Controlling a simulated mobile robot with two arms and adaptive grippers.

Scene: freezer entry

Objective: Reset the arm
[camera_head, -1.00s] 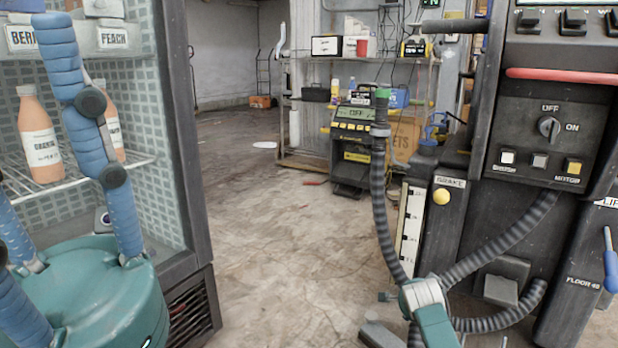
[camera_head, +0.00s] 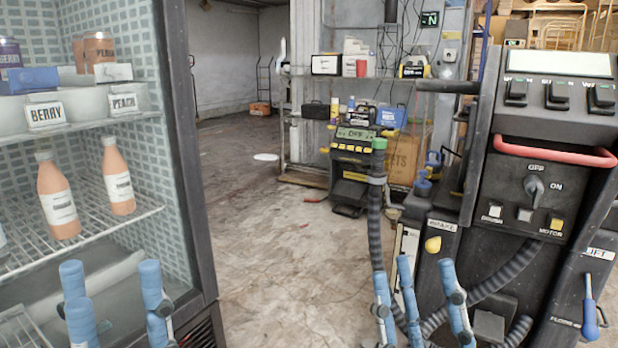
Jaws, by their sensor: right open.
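My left gripper (camera_head: 113,282) is at the lower left, in front of the glass-sided cabinet. Its blue padded fingers point up and stand apart with nothing visible between them. My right gripper (camera_head: 416,272) is at the lower middle right, in front of the dark machine. Its blue fingers point up, spread apart and empty. The palms of both grippers are mostly cut off by the bottom edge.
The cabinet (camera_head: 195,150) holds orange bottles (camera_head: 57,205) and shelf bins. At right stands the control machine (camera_head: 540,130) with a red handle and ribbed hoses. The concrete floor (camera_head: 285,250) between them is clear. A scanner-like unit (camera_head: 355,165) stands farther back.

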